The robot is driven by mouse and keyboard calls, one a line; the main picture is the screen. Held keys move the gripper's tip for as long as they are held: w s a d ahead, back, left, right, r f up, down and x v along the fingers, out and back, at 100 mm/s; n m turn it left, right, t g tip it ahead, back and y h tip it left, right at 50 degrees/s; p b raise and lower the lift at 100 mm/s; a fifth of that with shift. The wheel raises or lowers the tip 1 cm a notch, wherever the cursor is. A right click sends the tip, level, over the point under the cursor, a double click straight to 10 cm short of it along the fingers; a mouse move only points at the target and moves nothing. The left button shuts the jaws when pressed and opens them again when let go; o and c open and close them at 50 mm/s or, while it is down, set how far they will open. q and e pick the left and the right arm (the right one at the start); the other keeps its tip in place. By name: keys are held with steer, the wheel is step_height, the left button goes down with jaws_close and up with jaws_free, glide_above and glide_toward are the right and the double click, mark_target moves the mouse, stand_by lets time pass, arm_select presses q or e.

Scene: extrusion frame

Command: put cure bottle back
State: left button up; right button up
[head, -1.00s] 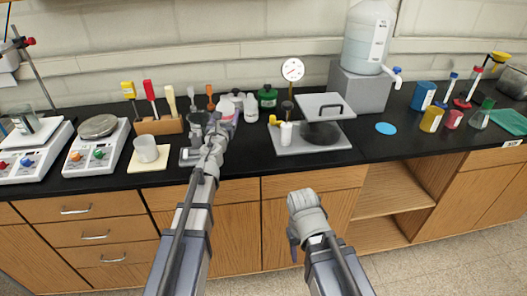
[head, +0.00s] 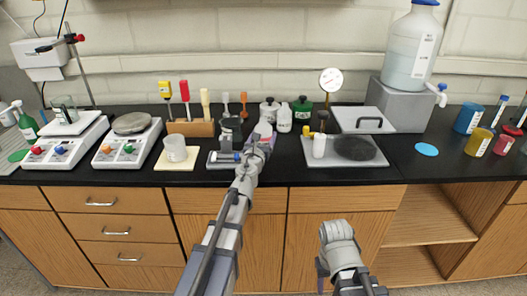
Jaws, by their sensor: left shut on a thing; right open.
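My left gripper (head: 262,139) is over the black bench, left of the chamber plate. It is shut on a small pale bottle (head: 264,130), mostly hidden by the fingers; its label cannot be read. I take it to be the cure bottle. Just behind it stand a white bottle (head: 285,119), a white jug with a dark cap (head: 269,108) and a green jug (head: 302,108). My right gripper (head: 322,267) is open and empty in front of the cabinet doors, below the bench top.

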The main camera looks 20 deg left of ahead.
steer(key=shift+f, duration=0.1)
arm_select(q)
step_height(320, 180, down, 4)
steer(key=b, duration=0.3)
steer(key=shift+r+b, duration=0.2)
steer(key=shift+b, duration=0.15)
arm_select(e)
step_height(320, 180, down, 3)
steer(key=shift+f, duration=0.2)
arm_select(q)
steer(key=shift+f, duration=0.15)
steer(key=o, duration=1.4)
arm_select(e)
steer(key=shift+f, duration=0.15)
